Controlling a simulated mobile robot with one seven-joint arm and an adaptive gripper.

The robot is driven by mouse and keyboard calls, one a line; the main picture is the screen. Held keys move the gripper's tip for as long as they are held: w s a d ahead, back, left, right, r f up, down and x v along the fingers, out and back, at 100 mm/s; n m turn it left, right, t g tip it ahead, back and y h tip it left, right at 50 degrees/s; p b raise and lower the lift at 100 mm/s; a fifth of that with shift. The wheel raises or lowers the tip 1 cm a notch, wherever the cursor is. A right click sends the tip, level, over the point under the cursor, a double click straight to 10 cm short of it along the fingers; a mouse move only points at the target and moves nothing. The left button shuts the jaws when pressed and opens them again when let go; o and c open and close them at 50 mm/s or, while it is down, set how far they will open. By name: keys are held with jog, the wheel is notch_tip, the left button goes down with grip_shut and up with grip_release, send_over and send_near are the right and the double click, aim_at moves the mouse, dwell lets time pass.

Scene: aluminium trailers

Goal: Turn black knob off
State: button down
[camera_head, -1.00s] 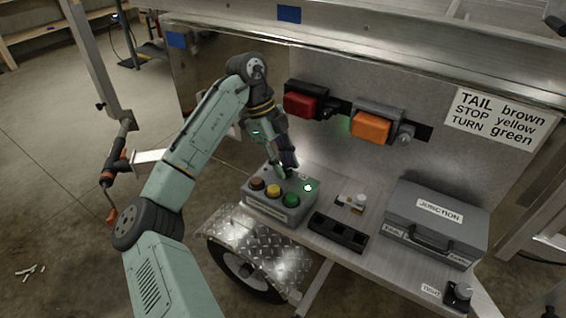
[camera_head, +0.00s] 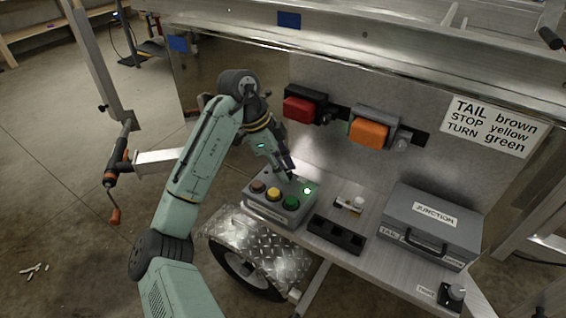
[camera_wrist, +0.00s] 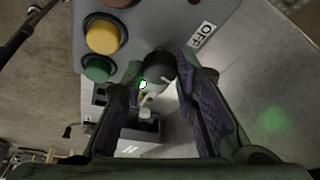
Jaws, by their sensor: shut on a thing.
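The grey control box (camera_head: 268,214) stands on the trailer shelf, with brown, yellow and green buttons and a lit green light on top. In the wrist view, the black knob (camera_wrist: 160,68) sits on the box face near an "OFF" label (camera_wrist: 200,35). My gripper (camera_wrist: 160,62) has one finger on each side of the knob and is shut on it. In the head view, my gripper (camera_head: 289,172) reaches the back of the box from above, tilted, and hides the knob there.
Right of the box are a black slotted tray (camera_head: 336,234), a small white-topped part (camera_head: 352,204) and a grey junction case (camera_head: 432,222). Red (camera_head: 300,110) and orange (camera_head: 368,133) lamps hang on the panel behind. A knob (camera_head: 452,294) sits at the shelf's right end.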

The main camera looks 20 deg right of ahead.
jog(key=n+p, duration=0.1)
jog(key=n, duration=0.1)
jog(key=n+t, duration=0.1)
jog(key=shift+s+r+n+h+p, duration=0.2)
jog(key=shift+n+h+p, duration=0.1)
jog(key=shift+n+p, duration=0.1)
jog(key=n+t+p, duration=0.1)
jog(key=n, duration=0.2)
jog(key=shift+s+n+t+p, duration=0.15)
jog(key=shift+n+t+p, duration=0.15)
jog(key=shift+p, duration=0.1)
jog(key=n+t+p, duration=0.1)
jog(key=n, duration=0.1)
jog(key=n+t+y+p, duration=0.1)
jog(key=n, duration=0.2)
jog(key=shift+s+f, duration=0.15)
jog(key=shift+f, duration=0.05)
jog(key=shift+n, duration=0.4)
jog(key=c, duration=1.3)
grip_release()
